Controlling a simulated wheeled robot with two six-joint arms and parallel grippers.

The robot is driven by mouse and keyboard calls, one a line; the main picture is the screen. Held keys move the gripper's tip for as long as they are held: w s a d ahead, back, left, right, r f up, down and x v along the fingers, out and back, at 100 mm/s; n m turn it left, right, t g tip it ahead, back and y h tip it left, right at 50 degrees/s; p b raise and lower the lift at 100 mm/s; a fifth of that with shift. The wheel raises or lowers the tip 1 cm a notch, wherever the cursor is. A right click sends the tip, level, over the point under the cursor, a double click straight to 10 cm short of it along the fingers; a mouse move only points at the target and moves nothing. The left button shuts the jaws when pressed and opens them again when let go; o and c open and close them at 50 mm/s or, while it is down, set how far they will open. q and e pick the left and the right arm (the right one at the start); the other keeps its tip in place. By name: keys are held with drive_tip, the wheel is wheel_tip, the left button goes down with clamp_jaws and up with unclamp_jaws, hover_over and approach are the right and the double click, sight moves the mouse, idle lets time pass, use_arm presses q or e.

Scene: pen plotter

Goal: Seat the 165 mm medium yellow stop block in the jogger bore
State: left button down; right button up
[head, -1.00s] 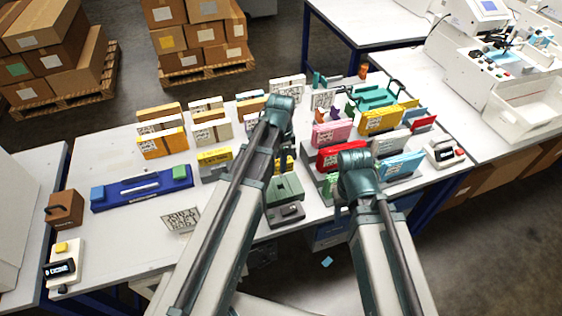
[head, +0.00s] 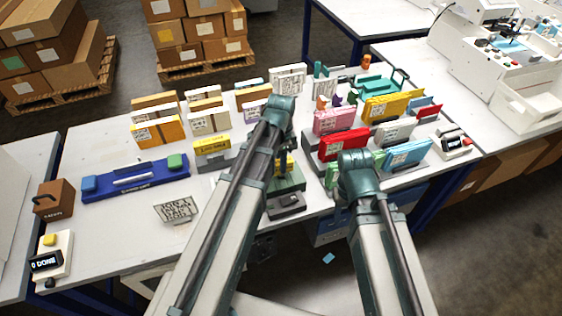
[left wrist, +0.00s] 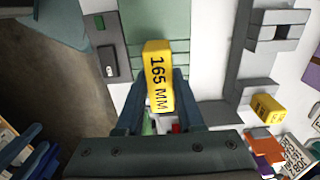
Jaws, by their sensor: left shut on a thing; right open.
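The yellow stop block (left wrist: 158,62), marked 165 MM, is between the fingers of my left gripper (left wrist: 157,92) in the left wrist view. My left gripper is shut on it. The green jogger (left wrist: 188,28) with its grey base lies behind and under the block in that view. In the head view the jogger (head: 290,187) stands near the table's front edge, partly covered by my left arm, with a bit of yellow above it. The bore is hidden, so I cannot tell whether the block's lower end is in it. My right gripper is hidden behind its own arm.
A yellow block (head: 211,146) sits on a grey stand left of my left arm. A blue tray (head: 135,186) and a printed card (head: 177,209) lie further left. Several coloured upright blocks, including a red one (head: 343,144), crowd the right side near my right arm.

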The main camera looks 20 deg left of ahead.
use_arm(q)
drive_tip(key=shift+f+b, duration=1.5)
drive_tip(key=shift+b, duration=0.05)
drive_tip(key=shift+c, duration=2.2)
unclamp_jaws()
drive_tip(key=shift+r, duration=0.15)
wheel_tip(320, 180, up, 14)
drive_tip(key=p, duration=1.4)
drive_tip(key=shift+f, duration=0.2)
drive_tip(key=s+d+f+n+y+b, duration=0.1)
drive_tip(key=s+d+f+n+b, duration=0.1)
drive_tip(key=s+d+n, duration=0.5)
drive_tip(key=s+d, duration=0.3)
drive_tip(key=s, duration=0.4)
drive_tip(key=shift+s+d+f+b, duration=0.2)
drive_tip(key=shift+d+f+b, duration=0.05)
drive_tip(key=shift+b, duration=0.1)
